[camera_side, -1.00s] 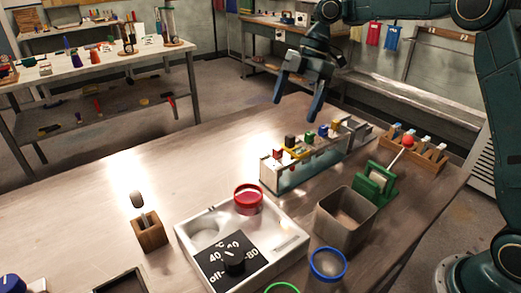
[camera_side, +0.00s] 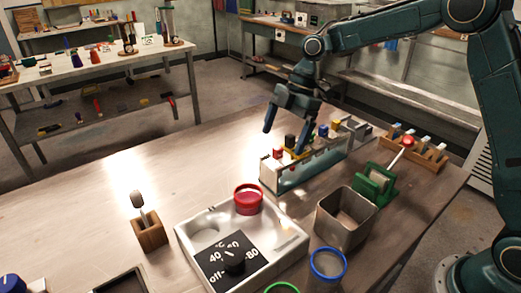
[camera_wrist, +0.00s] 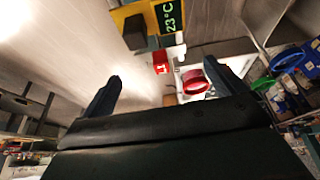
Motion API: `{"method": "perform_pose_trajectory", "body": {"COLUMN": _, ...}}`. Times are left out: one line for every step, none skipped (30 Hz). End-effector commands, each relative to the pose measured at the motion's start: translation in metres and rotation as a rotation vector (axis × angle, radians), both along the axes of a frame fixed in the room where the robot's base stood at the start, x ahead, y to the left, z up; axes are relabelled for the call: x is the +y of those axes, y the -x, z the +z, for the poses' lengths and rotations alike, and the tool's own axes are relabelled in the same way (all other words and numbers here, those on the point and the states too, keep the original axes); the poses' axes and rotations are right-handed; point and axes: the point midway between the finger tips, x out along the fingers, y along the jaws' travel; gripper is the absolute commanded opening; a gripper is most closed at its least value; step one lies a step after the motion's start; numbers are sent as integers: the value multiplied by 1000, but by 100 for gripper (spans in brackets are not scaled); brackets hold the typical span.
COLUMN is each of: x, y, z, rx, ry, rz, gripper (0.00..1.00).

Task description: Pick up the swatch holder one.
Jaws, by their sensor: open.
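Swatch holder one is a small red block marked 1 (camera_wrist: 160,68), near the middle of the wrist view between my fingertips. In the side view a red block (camera_side: 277,153) stands at the near-left end of a long pale rack (camera_side: 275,185). My gripper (camera_side: 284,138) is open and empty, pointing down just above that end of the rack. In the wrist view the two fingers of my gripper (camera_wrist: 162,75) are spread wide on either side of the holder. I cannot tell the exact height gap.
Blue, yellow and black-topped pieces stand along the rack. A yellow thermometer (camera_wrist: 165,18) reads 23°C beside holder one. The table's left part is mostly clear.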

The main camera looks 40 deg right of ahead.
Motion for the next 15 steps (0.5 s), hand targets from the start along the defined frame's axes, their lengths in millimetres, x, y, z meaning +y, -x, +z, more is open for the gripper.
{"method": "perform_pose_trajectory", "body": {"x": 0, "y": 0, "z": -1, "rx": 0, "ry": 0, "rz": 0, "gripper": 96}}
{"method": "perform_pose_trajectory", "body": {"x": 1, "y": 0, "z": -1, "rx": 1, "ry": 0, "rz": 0, "gripper": 96}}
{"method": "perform_pose_trajectory", "body": {"x": 1, "y": 0, "z": -3, "rx": 1, "ry": 0, "rz": 0, "gripper": 96}}
{"method": "perform_pose_trajectory", "body": {"x": 2, "y": 0, "z": -4, "rx": 1, "ry": 0, "rz": -1, "gripper": 96}}
{"method": "perform_pose_trajectory", "body": {"x": 3, "y": 1, "z": -6, "rx": 1, "ry": 0, "rz": -1, "gripper": 96}}
{"method": "perform_pose_trajectory", "body": {"x": 4, "y": 1, "z": -9, "rx": 1, "ry": -1, "rz": -1, "gripper": 96}}
{"method": "perform_pose_trajectory", "body": {"x": 5, "y": 1, "z": -12, "rx": 1, "ry": -1, "rz": -1, "gripper": 96}}
{"method": "perform_pose_trajectory", "body": {"x": 6, "y": 2, "z": -15, "rx": 2, "ry": 0, "rz": 0, "gripper": 96}}
{"method": "perform_pose_trajectory", "body": {"x": 8, "y": 2, "z": -19, "rx": 2, "ry": 0, "rz": 0, "gripper": 96}}
{"method": "perform_pose_trajectory", "body": {"x": 10, "y": 2, "z": -22, "rx": 2, "ry": -1, "rz": 0, "gripper": 96}}
{"method": "perform_pose_trajectory", "body": {"x": 11, "y": 2, "z": -26, "rx": 3, "ry": -1, "rz": 0, "gripper": 96}}
{"method": "perform_pose_trajectory", "body": {"x": 13, "y": 3, "z": -30, "rx": 3, "ry": 0, "rz": 0, "gripper": 96}}
{"method": "perform_pose_trajectory", "body": {"x": 14, "y": 2, "z": -34, "rx": 2, "ry": 0, "rz": 0, "gripper": 96}}
{"method": "perform_pose_trajectory", "body": {"x": 16, "y": 2, "z": -37, "rx": 3, "ry": 0, "rz": 0, "gripper": 96}}
{"method": "perform_pose_trajectory", "body": {"x": 17, "y": 2, "z": -40, "rx": 2, "ry": 0, "rz": 0, "gripper": 96}}
